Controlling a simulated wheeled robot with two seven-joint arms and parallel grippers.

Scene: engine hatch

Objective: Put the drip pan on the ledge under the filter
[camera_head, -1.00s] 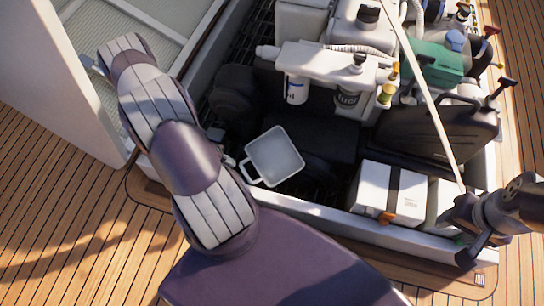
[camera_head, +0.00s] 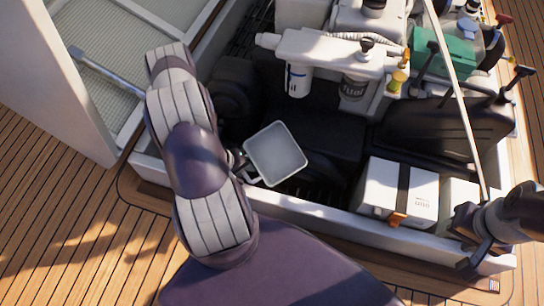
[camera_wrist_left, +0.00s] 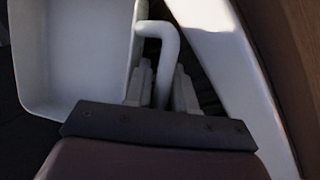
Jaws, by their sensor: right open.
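The drip pan (camera_head: 275,153) is a light grey square tray with a loop handle at its lower left. It is over the dark engine bay, just inside the near rim. My left gripper (camera_head: 240,163) is shut on its handle; the left wrist view shows the handle (camera_wrist_left: 165,40) between the fingers (camera_wrist_left: 160,85) and the pan (camera_wrist_left: 75,50) at left. A white filter (camera_head: 298,80) and a filter marked "fuel" (camera_head: 353,87) hang under a white housing, behind and right of the pan. The ledge cannot be made out clearly in the dark. My right gripper (camera_head: 467,240) is open and empty near the right corner.
The white hatch rim (camera_head: 310,218) runs along the near side. A strapped white box (camera_head: 400,190) stands inside at right, with a black case (camera_head: 440,130) behind it. A thin pale rod (camera_head: 455,85) slants across the right side. Dark free room lies between pan and filters.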

